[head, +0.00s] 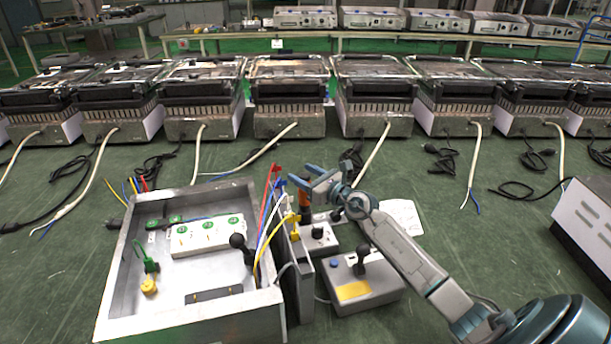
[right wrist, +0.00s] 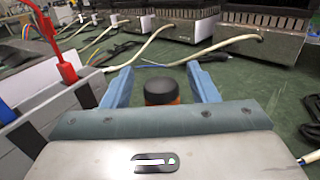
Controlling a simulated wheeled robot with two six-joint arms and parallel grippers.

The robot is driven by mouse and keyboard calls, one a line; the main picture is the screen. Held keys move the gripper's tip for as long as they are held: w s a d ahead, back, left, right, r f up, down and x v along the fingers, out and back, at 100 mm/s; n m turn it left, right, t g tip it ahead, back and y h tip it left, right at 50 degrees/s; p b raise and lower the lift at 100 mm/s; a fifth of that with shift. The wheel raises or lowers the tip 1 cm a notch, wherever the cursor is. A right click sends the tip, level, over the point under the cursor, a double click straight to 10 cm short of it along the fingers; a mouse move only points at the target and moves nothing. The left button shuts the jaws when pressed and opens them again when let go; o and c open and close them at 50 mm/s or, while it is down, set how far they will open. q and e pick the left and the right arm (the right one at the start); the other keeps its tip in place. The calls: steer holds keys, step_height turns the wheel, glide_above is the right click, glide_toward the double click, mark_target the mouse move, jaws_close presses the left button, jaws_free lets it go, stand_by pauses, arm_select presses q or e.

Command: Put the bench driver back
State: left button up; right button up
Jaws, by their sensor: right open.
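The bench driver, with an orange handle (head: 305,204) and a black cap (right wrist: 160,86), stands roughly upright beside the metal housing, near the small grey switch boxes. Its lower end is hidden in both views, so I cannot tell what it rests in. My right gripper (head: 312,181) is open at the driver's upper end. In the right wrist view its two blue fingers (right wrist: 161,84) lie on either side of the cap, with a visible gap on each side. My left gripper is not in view.
An open metal housing (head: 120,293) with a white terminal block (head: 207,238) is at front left. Coloured leads (head: 267,205) rise at its right wall. A grey box with a black knob (head: 370,285) stands at right. Several heater units line the back.

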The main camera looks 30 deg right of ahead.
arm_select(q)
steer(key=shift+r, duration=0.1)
arm_select(e)
steer(key=shift+r, duration=0.15)
steer(key=shift+r+p, duration=0.35)
steer(key=shift+p, duration=0.05)
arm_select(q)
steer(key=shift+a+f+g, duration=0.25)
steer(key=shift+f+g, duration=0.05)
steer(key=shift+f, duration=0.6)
arm_select(e)
steer(key=v, duration=1.2)
steer(key=shift+f, duration=0.15)
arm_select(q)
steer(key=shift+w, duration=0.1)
